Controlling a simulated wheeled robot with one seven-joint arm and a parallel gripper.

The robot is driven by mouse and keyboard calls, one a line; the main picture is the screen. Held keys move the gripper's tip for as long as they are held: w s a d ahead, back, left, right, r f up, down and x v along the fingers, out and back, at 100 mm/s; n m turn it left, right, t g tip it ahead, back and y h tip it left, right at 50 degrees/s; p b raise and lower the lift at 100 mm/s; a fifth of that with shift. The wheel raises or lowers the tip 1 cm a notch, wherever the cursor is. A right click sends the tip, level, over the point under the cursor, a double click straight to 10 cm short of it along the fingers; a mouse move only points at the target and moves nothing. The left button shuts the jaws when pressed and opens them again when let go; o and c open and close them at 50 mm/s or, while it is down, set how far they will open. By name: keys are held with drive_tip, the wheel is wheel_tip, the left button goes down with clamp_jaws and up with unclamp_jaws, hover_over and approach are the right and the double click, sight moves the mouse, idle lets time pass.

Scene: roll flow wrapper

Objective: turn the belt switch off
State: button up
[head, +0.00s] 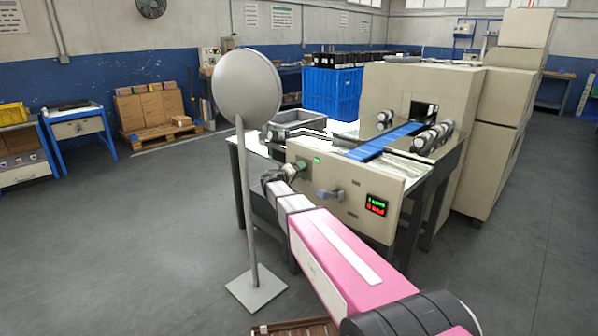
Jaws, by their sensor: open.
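The beige control panel (352,212) of the wrapping machine faces me. A grey-blue lever-like handle (330,194) sticks out from its middle. A small lit green lamp (317,161) is near its upper left. I cannot tell for certain which control is the belt switch. My gripper (294,169) is at the panel's upper left end, left of the handle and lamp. It is open. Its fingers are small here and overlap a greenish part by the panel, so contact cannot be told. My arm hides the panel's lower left.
A grey round disc on a pole (246,88) stands just left of my arm, its square base on the floor. A display (376,205) with green and red digits is on the panel. A blue belt (385,141) runs into the machine. The floor at left is open.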

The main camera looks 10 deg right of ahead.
drive_tip(key=c, duration=0.9)
drive_tip(key=shift+n, duration=0.3)
drive_tip(key=n, duration=1.1)
drive_tip(key=shift+f, duration=0.15)
drive_tip(key=shift+n, duration=0.3)
drive_tip(key=o, duration=0.9)
